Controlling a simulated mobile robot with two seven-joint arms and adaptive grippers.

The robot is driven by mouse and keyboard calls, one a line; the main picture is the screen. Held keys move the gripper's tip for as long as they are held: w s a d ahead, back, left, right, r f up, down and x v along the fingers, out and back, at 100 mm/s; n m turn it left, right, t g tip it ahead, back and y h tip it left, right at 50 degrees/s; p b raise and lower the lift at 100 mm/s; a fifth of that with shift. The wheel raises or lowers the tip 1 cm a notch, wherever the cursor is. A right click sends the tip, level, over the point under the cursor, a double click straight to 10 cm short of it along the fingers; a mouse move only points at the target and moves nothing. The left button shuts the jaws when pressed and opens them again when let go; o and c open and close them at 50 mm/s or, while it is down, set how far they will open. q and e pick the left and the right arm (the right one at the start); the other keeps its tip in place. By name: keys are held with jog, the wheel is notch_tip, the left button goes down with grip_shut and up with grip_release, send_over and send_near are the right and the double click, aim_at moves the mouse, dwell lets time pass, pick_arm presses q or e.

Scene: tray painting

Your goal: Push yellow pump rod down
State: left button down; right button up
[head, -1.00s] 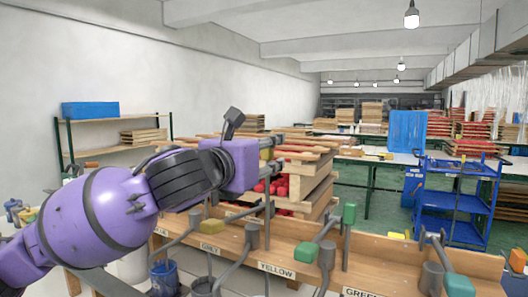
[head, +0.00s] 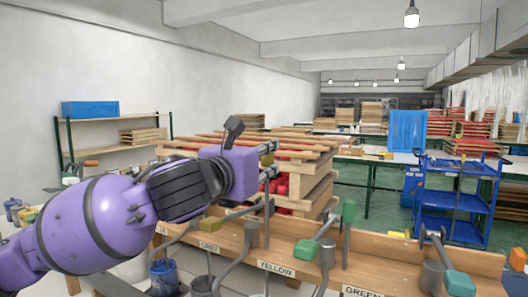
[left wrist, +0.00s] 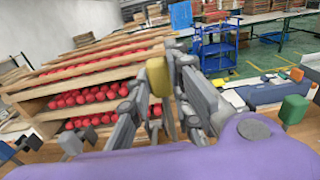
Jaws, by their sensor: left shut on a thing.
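The yellow pump rod (head: 267,159) has a small yellow handle on a thin grey upright, above the wooden ledge marked YELLOW. My left gripper (head: 269,161) comes in from the left and is shut on this handle. In the left wrist view the yellow handle (left wrist: 157,75) sits between the grey fingers, which partly hide it. My right gripper is not in view.
A wooden ledge (head: 390,264) carries several pumps, with green handles (head: 349,212) to the right of the held rod. Behind stand racks with red balls (head: 281,186). A blue cart (head: 440,208) stands further right.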

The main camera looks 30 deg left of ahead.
pick_arm(q)
notch_tip(320, 180, down, 2)
jog(key=shift+f, duration=0.15)
jog(key=c, duration=1.6)
grip_release()
jog(key=shift+s+d, duration=0.2)
jog(key=shift+s, duration=3.55)
jog(key=shift+c, duration=0.2)
